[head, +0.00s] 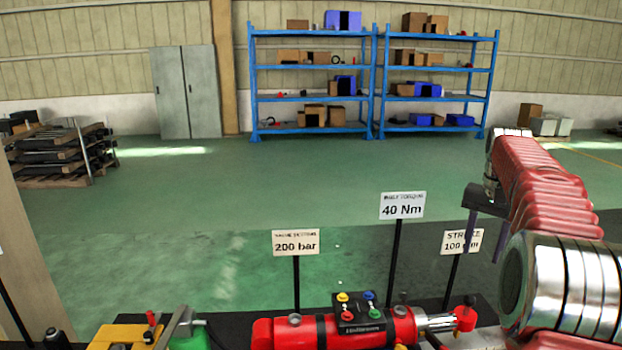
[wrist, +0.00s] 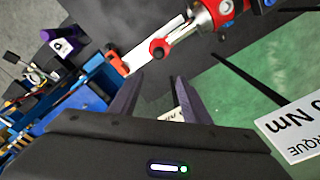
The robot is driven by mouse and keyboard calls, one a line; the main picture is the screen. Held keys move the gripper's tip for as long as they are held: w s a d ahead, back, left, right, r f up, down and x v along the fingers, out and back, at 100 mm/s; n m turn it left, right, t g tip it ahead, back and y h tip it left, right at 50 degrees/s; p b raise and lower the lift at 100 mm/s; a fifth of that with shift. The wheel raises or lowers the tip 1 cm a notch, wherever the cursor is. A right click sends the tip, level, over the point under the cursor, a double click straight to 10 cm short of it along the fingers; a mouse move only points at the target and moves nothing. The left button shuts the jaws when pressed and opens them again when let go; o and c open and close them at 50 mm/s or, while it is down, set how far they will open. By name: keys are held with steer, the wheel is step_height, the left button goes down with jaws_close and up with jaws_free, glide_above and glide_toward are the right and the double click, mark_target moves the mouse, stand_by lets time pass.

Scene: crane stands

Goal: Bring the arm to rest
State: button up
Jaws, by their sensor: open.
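My red arm comes in at the right edge of the head view, bent over, with its end hanging above the bench. My gripper (head: 470,225) points down near the right-hand sign, above the rod end of a red cylinder (head: 335,328). In the wrist view my gripper (wrist: 157,80) shows two separate purple-grey fingers with nothing held between them. The cylinder's rod end (wrist: 160,48) lies beyond the fingertips, apart from them. Part of the gripper body is hidden behind my arm in the head view.
Signs stand behind the cylinder: "200 bar" (head: 296,242), "40 Nm" (head: 402,205), and a "STROKE" sign (head: 461,242) close to my gripper, partly covered by my arm. A yellow item (head: 118,336) sits left. Blue shelves (head: 312,67) stand far off; the green floor between is clear.

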step_height(320, 180, down, 6)
steer(key=s+a+r+n, duration=0.1)
steer(key=s+a, duration=0.2)
steer(key=s+a+n+t, duration=0.5)
steer(key=s+a+n, duration=0.2)
steer(key=s+a, duration=1.8)
steer(key=shift+s+a+f, duration=0.3)
steer(key=shift+s+a, duration=0.1)
steer(key=shift+s, duration=0.4)
